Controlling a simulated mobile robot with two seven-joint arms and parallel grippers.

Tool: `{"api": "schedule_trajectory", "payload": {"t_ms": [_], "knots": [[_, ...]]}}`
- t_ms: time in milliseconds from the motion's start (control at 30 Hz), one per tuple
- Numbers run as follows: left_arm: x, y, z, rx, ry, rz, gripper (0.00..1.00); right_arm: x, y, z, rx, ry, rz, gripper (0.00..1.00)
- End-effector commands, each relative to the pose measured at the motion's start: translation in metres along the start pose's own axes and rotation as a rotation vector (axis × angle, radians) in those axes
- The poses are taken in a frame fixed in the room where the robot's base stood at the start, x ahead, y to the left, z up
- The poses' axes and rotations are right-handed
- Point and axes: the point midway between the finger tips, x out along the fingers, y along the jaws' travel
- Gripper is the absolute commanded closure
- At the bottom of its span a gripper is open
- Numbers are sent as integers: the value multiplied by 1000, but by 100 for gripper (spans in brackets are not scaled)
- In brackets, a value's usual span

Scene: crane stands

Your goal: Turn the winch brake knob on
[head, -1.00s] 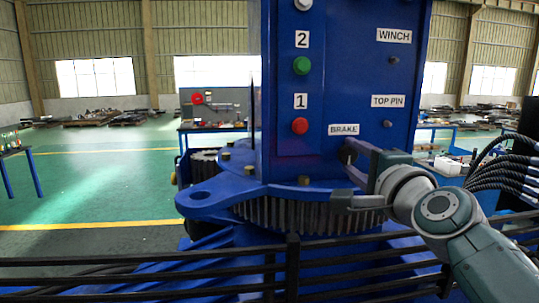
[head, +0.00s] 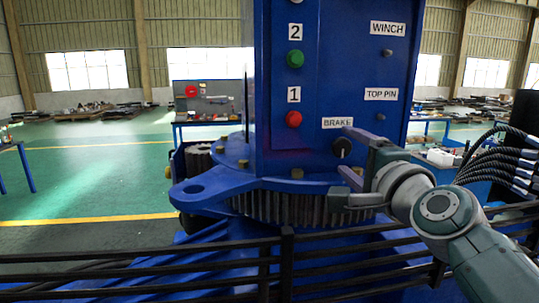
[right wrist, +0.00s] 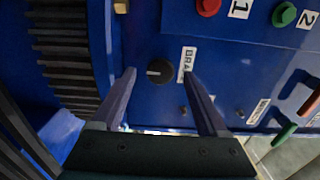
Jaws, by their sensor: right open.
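The black brake knob (head: 342,147) with a pale pointer line sits on the blue crane panel (head: 330,60), just under the BRAKE label (head: 338,122). In the right wrist view the knob (right wrist: 160,71) lies ahead of and between the two fingers, with the label (right wrist: 187,64) beside it. My right gripper (head: 346,165) is open and empty, close to the knob at its right and below; the fingers (right wrist: 160,80) do not appear to touch it. My left gripper is not in view.
Above the knob are a red button (head: 293,119), a green button (head: 295,59), and small WINCH (head: 388,53) and TOP PIN (head: 381,117) knobs. A toothed gear ring (head: 290,208) lies below. Black railings (head: 140,262) cross the foreground.

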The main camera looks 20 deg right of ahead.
Motion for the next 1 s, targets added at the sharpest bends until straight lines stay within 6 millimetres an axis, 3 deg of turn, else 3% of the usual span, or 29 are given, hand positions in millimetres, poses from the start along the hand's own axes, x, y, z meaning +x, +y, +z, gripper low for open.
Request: {"api": "schedule_trajectory", "payload": {"t_ms": [300,500,1000], "knots": [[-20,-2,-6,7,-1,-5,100,-58,-1,0,0,-1,5,24],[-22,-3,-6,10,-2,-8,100,-82,-1,0,1,-1,2,24],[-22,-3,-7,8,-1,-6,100,-88,-1,0,2,-1,0,24]]}}
